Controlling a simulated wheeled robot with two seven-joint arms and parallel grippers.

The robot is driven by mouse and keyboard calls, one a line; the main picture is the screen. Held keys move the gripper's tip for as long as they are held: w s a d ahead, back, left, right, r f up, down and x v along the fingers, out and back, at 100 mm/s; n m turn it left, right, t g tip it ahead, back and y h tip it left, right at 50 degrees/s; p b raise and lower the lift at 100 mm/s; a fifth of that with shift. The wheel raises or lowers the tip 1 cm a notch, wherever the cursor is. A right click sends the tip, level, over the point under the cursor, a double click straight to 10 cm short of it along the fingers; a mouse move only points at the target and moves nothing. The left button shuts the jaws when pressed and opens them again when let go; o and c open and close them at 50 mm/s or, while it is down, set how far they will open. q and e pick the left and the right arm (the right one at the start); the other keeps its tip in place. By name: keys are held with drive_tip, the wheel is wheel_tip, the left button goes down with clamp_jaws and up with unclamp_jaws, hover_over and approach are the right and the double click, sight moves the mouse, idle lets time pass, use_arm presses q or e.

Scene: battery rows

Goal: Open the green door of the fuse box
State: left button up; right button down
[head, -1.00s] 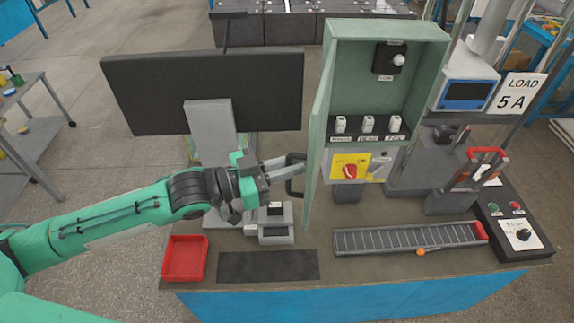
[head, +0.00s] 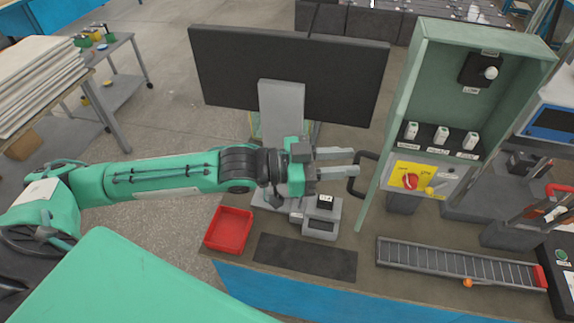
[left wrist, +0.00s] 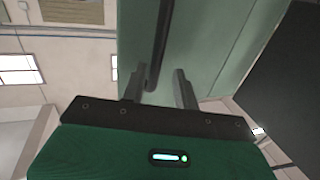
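The green fuse box (head: 500,95) stands open at the right of the head view. Its green door (head: 390,130) is swung out toward me and shows nearly edge-on at the box's left side. A black handle (head: 362,175) sticks out from the door's left face. My left gripper (head: 354,163) is open, its two fingers apart and pointing right at the handle. In the left wrist view, the dark handle (left wrist: 159,45) runs between the spread fingers (left wrist: 158,85), with the green door (left wrist: 205,35) beyond. Contact cannot be told. My right gripper is not in view.
A monitor (head: 340,80) stands behind my left gripper. A small grey device (head: 322,225), a red tray (head: 229,231) and a black mat (head: 304,257) lie below it. A roller track (head: 450,265) lies before the box.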

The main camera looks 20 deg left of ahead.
use_arm(q)
drive_tip(key=b+v, duration=0.4)
drive_tip(key=v, duration=0.7)
drive_tip(key=shift+a, duration=0.25)
drive_tip(key=shift+s, duration=0.1)
